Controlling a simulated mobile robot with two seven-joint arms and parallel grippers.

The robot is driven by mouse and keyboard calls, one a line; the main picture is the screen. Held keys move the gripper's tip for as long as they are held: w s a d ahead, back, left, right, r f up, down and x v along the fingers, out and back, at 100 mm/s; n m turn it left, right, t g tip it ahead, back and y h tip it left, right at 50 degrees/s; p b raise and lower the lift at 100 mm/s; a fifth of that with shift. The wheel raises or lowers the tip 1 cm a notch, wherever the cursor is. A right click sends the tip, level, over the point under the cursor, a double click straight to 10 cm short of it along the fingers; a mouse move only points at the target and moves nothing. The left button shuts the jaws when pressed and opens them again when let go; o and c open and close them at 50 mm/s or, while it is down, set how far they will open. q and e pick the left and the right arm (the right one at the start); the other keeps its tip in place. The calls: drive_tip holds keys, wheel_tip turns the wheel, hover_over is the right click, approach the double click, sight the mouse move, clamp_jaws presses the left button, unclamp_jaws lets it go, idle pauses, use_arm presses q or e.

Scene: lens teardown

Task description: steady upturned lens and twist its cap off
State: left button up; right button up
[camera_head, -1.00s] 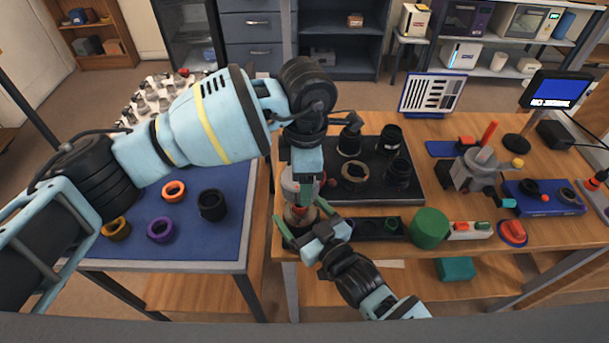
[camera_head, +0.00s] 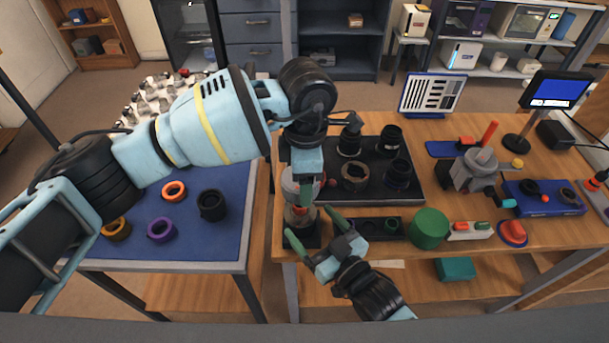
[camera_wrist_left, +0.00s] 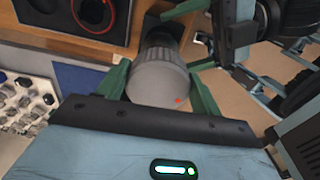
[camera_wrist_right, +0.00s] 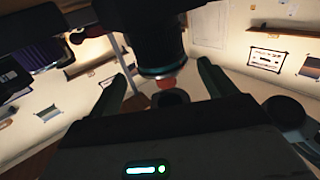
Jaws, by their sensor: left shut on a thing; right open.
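The upturned lens (camera_head: 301,215) shows in the head view below my left gripper, over a small black block (camera_head: 302,236), with an amber part and a pale grey part visible. In the left wrist view the grey ribbed end of the lens (camera_wrist_left: 159,80) sits between the green fingers of my left gripper (camera_wrist_left: 160,92), which is shut on it. My right gripper (camera_head: 321,238) is open, low and to the right of the lens. In the right wrist view a dark barrel with a teal rim (camera_wrist_right: 160,60) stands beyond its spread fingers. Which part is the cap is unclear.
A dark tray (camera_head: 330,196) with several black lens parts lies behind. A green cylinder (camera_head: 429,228) and a narrow black tray (camera_head: 385,236) are to the right. A blue mat (camera_head: 190,240) with several rings lies on the left table.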

drive_tip(key=v, duration=0.2)
drive_tip(key=r+v, duration=0.1)
drive_tip(key=v, duration=0.1)
drive_tip(key=shift+s+d, duration=0.1)
idle(0.3)
idle(0.4)
